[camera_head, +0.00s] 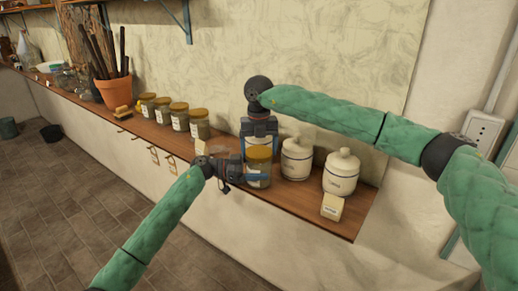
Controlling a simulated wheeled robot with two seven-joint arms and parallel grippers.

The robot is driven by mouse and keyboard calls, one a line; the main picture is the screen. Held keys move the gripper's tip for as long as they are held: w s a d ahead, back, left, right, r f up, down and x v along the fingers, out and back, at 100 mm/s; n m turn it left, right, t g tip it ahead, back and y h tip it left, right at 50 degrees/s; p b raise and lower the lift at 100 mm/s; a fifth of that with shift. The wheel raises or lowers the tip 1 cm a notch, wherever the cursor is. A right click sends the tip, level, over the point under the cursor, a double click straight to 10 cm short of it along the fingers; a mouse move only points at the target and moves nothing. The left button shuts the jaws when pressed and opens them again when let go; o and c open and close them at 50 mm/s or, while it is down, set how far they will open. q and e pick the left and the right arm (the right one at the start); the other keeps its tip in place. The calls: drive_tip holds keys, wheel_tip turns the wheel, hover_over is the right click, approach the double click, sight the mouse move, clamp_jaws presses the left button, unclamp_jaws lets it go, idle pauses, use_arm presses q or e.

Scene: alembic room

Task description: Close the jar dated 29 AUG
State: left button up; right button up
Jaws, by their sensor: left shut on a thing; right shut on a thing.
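A glass jar (258,182) with a golden lid (259,153) stands near the shelf's front edge, between my two grippers. Its label is hidden, so I cannot read a date on it. My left gripper (254,177) comes from the left and is shut on the jar's body. My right gripper (260,143) points down from above and is shut on the lid. The lid sits at the jar's mouth; I cannot tell whether it is seated. Several similar jars with golden lids, one of them here (199,124), stand in a row to the left, with labels too small to read.
Two white lidded canisters (296,159) (341,173) stand close on the right. A small pale block (332,207) is before the right one. The wooden shelf (300,201) runs along the wall. A terracotta pot (114,92) with dark rods stands farther left.

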use_arm(q)
drive_tip(key=shift+d, duration=0.1)
use_arm(e)
drive_tip(key=o, duration=1)
drive_tip(key=shift+o, duration=0.2)
drive_tip(key=shift+r, duration=0.15)
drive_tip(key=shift+r, duration=2.1)
